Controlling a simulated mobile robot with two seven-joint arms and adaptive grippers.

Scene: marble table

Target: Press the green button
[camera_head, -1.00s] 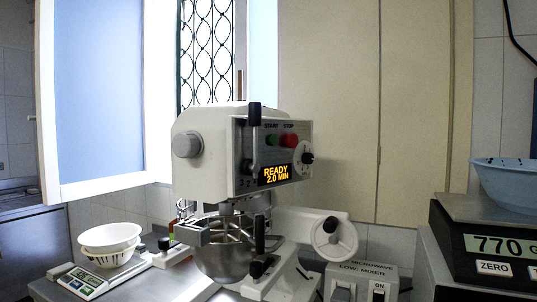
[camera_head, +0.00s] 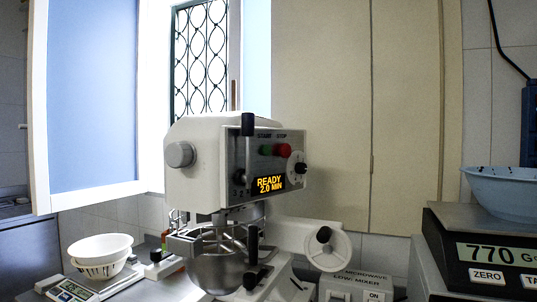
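A white stand mixer (camera_head: 205,160) stands in the middle of the view. Its dark front panel carries a small green button (camera_head: 266,150) under the label START. The orange display (camera_head: 269,184) reads READY 2.0 MIN. Neither of my grippers is in view.
A metal mixing bowl (camera_head: 218,272) sits under the mixer head. White bowls (camera_head: 100,248) rest on a small scale (camera_head: 72,291) at lower left. A larger scale (camera_head: 485,255) reading 770 with a blue bowl (camera_head: 503,188) stands at right. A handwheel (camera_head: 328,249) sticks out at the mixer's right.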

